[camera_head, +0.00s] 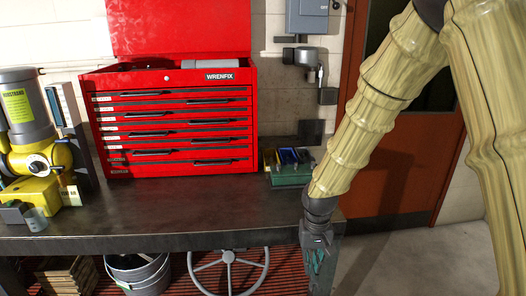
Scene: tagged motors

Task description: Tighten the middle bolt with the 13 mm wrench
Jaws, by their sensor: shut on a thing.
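My gripper (316,262) hangs down at the front right edge of the workbench (180,228), pointing at the floor. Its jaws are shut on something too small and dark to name. A grey motor (25,105) with a yellow-green label stands on a yellow base (35,190) at the far left of the bench, far from my gripper. A tag (70,194) hangs at its front. I cannot make out the middle bolt. A green holder (290,175) with blue and yellow pieces in it sits at the bench's right end, behind my gripper. I cannot identify a 13 mm wrench.
A red tool chest (175,125) stands at the back of the bench, lid up and drawers shut. The bench front is mostly clear. Below are a metal bucket (138,275) and a handwheel (228,272). A red-brown door (392,190) and open floor lie right.

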